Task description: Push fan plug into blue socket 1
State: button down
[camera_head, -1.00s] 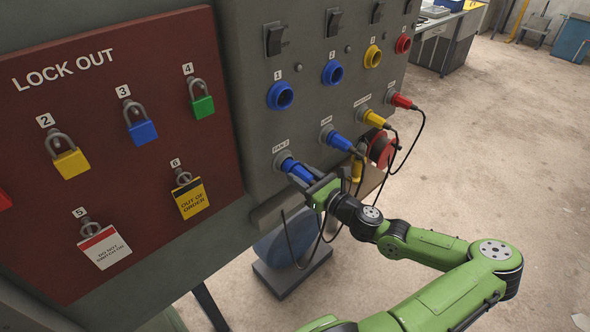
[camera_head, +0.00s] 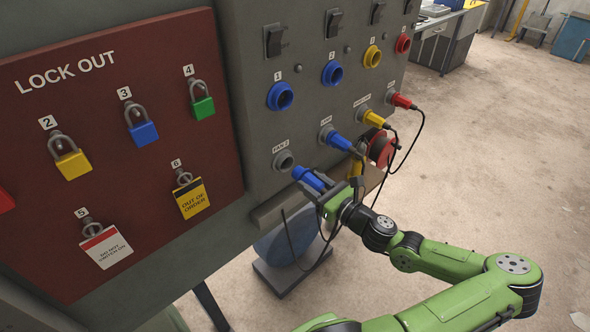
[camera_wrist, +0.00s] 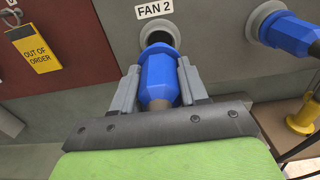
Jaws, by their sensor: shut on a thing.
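My gripper (camera_head: 322,190) is shut on the blue fan plug (camera_head: 308,177). The plug is out of the grey FAN 2 socket (camera_head: 284,161) and points toward it with a small gap. In the wrist view the plug (camera_wrist: 158,75) sits between my two grey fingers (camera_wrist: 160,88), just below the dark opening of the FAN 2 socket (camera_wrist: 158,35). Blue socket 1 (camera_head: 280,96) is on the panel above the FAN 2 socket, and its opening is empty.
Blue socket 2 (camera_head: 332,73), a yellow socket (camera_head: 372,56) and a red socket (camera_head: 403,43) continue the upper row. Other blue, yellow (camera_head: 375,119) and red plugs are seated to the right, with hanging black cables. The lock-out board (camera_head: 110,150) with padlocks stands left.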

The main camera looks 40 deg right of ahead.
aim_at(316, 181)
jog(key=shift+s, duration=0.1)
jog(key=shift+s+p, duration=0.6)
jog(key=shift+s, duration=1.85)
jog(key=w+r+p, duration=0.2)
jog(key=r+p, duration=0.7)
jog(key=r, duration=0.1)
jog(key=w+r+p, duration=0.2)
jog(key=r+p, duration=0.6)
jog(key=r, duration=0.2)
jog(key=shift+p, duration=0.35)
jog(key=w, duration=0.5)
jog(key=shift+w+b, duration=0.35)
jog(key=shift+w, duration=0.05)
